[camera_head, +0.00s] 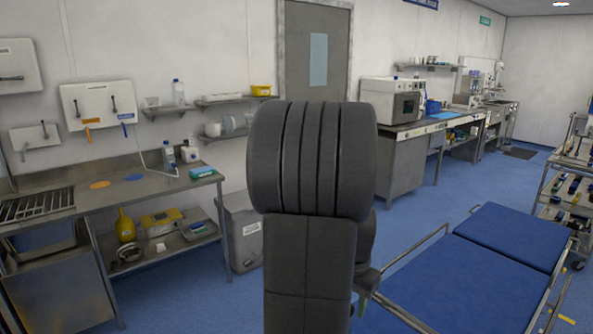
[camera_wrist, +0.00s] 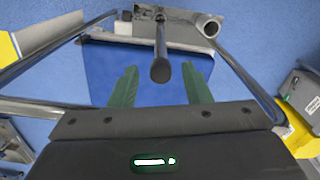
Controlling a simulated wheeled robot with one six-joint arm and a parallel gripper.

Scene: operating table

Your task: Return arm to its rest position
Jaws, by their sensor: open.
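My dark grey arm stands upright in the middle of the head view. My gripper (camera_wrist: 160,87) shows in the wrist view with two green fingers spread apart and nothing held between them. In the head view most of the gripper is hidden behind my arm; only a small green piece shows low at its right side. The blue padded operating table (camera_head: 455,285) lies to the right of my arm in the head view. In the wrist view a dark rounded post end (camera_wrist: 160,71) appears between and beyond the fingertips; I cannot tell its distance.
A steel bench (camera_head: 130,190) with supplies stands at left, and a counter with a white microwave-like device (camera_head: 391,100) at back right. A metal shelf cart (camera_head: 570,185) stands at far right. Metal rails flank the operating table. Blue floor is open between the counter and the table.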

